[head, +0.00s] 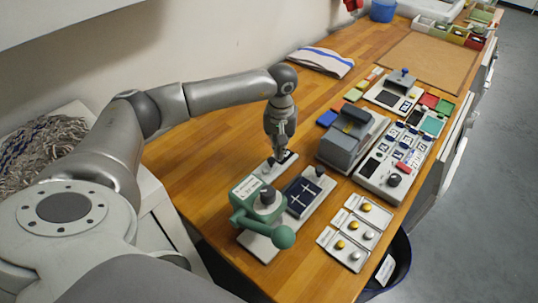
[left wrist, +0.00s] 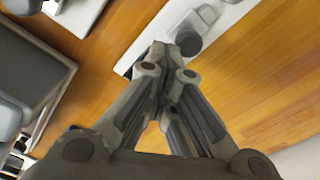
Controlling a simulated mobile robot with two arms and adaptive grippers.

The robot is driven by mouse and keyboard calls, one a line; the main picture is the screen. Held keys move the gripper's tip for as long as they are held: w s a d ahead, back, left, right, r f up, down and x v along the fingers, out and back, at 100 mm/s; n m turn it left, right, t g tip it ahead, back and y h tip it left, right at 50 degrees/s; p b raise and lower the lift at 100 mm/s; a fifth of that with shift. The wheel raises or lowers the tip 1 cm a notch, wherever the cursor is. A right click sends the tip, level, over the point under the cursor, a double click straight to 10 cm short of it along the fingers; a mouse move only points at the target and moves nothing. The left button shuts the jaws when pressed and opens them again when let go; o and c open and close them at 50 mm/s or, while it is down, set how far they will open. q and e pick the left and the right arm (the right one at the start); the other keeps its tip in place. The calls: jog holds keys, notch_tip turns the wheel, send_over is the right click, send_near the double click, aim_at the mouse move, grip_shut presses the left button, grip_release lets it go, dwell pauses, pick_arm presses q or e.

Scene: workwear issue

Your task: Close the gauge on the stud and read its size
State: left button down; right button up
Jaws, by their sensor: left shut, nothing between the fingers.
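My left gripper (head: 278,159) points down at the far end of a pale base plate, with its fingertips close together and empty. In the left wrist view its fingertips (left wrist: 167,52) are beside a dark grey round knob (left wrist: 187,42) on the pale plate; I cannot tell if they touch. A green hand press (head: 258,200) with a ball-ended lever stands on the near end of the plate. Beside it is a dark panel with pale crossed lines (head: 302,195) and a dark knob (head: 318,172). I cannot tell for certain which part is the gauge or the stud. My right gripper is not in view.
A grey machine (head: 352,138) and a pale console (head: 394,164) with several blue clips stand to the right. Pale trays (head: 352,233) with round buttons lie near the front edge. A folded cloth (head: 320,61) lies behind. Bare wood is left of the plate.

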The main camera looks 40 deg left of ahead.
pick_arm(q)
jog(key=shift+w+d+f, duration=0.1)
jog(key=shift+w+f, duration=0.05)
jog(key=shift+f, duration=0.5)
jog(key=shift+w+f, duration=0.15)
jog(key=shift+f, duration=0.45)
jog(key=shift+w+g, duration=0.3)
jog(key=shift+w, duration=0.1)
jog(key=shift+r, duration=0.25)
jog(key=r+p, duration=0.1)
jog(key=s+r, duration=0.1)
jog(key=r, duration=0.1)
jog(key=shift+p, duration=0.35)
jog(key=shift+w+r, duration=0.1)
jog(key=shift+r, duration=0.15)
jog(key=shift+w+a+r+p, duration=0.2)
jog(key=shift+r+p, duration=0.3)
jog(key=shift+r, duration=0.1)
notch_tip(320, 180, up, 3)
jog(key=shift+r+p, duration=0.2)
jog(key=shift+p, duration=0.6)
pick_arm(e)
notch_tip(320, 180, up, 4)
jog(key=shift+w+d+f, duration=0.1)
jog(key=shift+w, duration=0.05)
